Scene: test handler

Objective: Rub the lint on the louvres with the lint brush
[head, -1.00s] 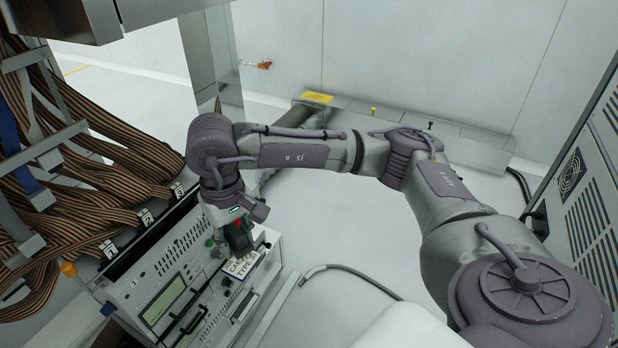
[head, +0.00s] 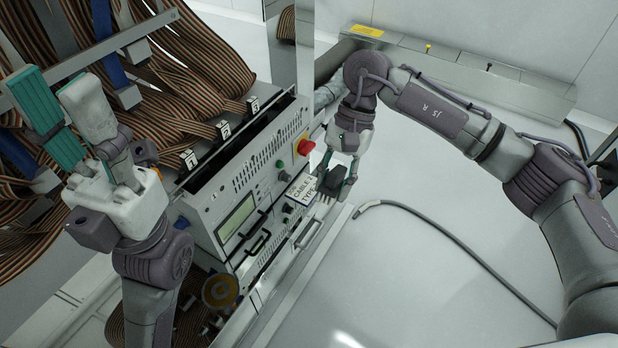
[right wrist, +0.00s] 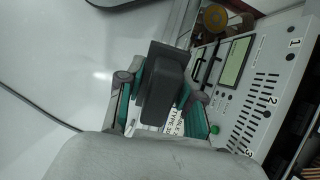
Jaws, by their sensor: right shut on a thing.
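The louvres (head: 268,150) are rows of dark slots on the sloping light panel of the handler. They also show in the right wrist view (right wrist: 252,120). Lint is too small to make out. My right gripper (head: 338,178) is shut on the lint brush (head: 331,181), a dark block, at the panel's right end beside the red button, apart from the louvres. In the right wrist view the brush (right wrist: 160,85) sits between the teal fingers. My left gripper (head: 55,88) is raised at the left, fingers upward and spread, with nothing seen between them.
A red button (head: 304,147) and a cable type label (head: 300,188) are near the right gripper. A display (head: 236,218) and handles sit lower on the panel. Striped ribbon cables (head: 190,95) crowd the left. A grey hose (head: 440,245) lies on the clear floor at right.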

